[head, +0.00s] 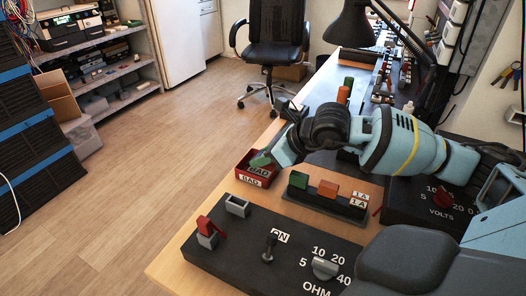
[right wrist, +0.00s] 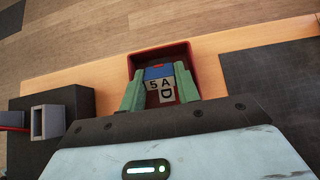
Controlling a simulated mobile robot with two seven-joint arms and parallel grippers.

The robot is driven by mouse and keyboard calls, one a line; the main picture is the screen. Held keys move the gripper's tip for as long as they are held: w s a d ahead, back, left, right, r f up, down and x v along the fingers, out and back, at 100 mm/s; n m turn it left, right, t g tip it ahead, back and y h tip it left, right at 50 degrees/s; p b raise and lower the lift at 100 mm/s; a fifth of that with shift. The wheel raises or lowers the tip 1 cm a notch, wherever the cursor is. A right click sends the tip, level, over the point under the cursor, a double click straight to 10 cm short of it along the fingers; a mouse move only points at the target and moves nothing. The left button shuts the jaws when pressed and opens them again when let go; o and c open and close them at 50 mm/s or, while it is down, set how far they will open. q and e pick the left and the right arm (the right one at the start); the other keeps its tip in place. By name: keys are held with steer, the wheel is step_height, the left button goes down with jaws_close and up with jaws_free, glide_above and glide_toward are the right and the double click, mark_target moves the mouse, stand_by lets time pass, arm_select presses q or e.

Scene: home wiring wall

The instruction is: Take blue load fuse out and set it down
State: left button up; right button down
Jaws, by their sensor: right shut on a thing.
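My right gripper (head: 264,160) reaches down at the small red tray (head: 250,181) marked BAD, near the table's left edge. In the right wrist view its green fingers (right wrist: 160,90) are shut on the blue load fuse (right wrist: 158,72), which bears a 5 A label. The fuse is over or inside the red tray (right wrist: 187,50); I cannot tell whether it touches the floor. In the head view the fuse is hidden by the gripper. My left gripper is not in view.
In front is a dark panel (head: 262,222) with an empty grey socket (head: 237,206), a red lever (head: 210,228) and a knob (head: 325,268). A black lamp (head: 352,25) stands behind.

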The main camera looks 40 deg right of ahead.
steer(key=shift+f, duration=0.55)
steer(key=c, duration=1.2)
jaws_free()
steer(key=shift+o, duration=1.3)
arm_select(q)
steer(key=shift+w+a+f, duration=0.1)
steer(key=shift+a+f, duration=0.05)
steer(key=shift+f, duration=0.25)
